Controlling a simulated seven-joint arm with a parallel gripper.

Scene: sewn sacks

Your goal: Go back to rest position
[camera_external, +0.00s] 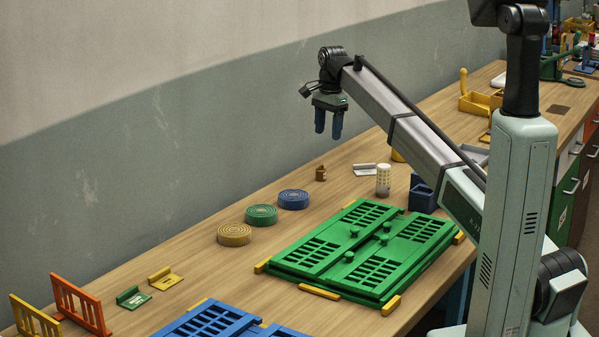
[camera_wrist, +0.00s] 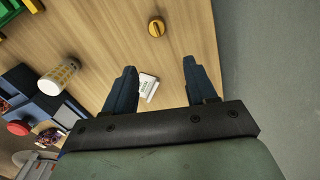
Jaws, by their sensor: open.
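My gripper (camera_external: 328,122) hangs in the air over the back part of the workbench, fingers pointing down. Its two blue fingers stand apart with nothing between them. In the wrist view my gripper (camera_wrist: 156,84) is open, and the wooden tabletop shows well beyond the fingertips. A small white card or label stand (camera_wrist: 148,84) lies on the table below, seen between the fingers but not touched by them.
A green slotted panel (camera_external: 350,253) lies on the table with a blue one (camera_external: 215,321) beside it. Yellow, green and blue coiled discs (camera_external: 262,214) sit near the wall. A pale shaker (camera_external: 383,180) and dark blue box (camera_external: 422,192) stand behind. Air around the gripper is clear.

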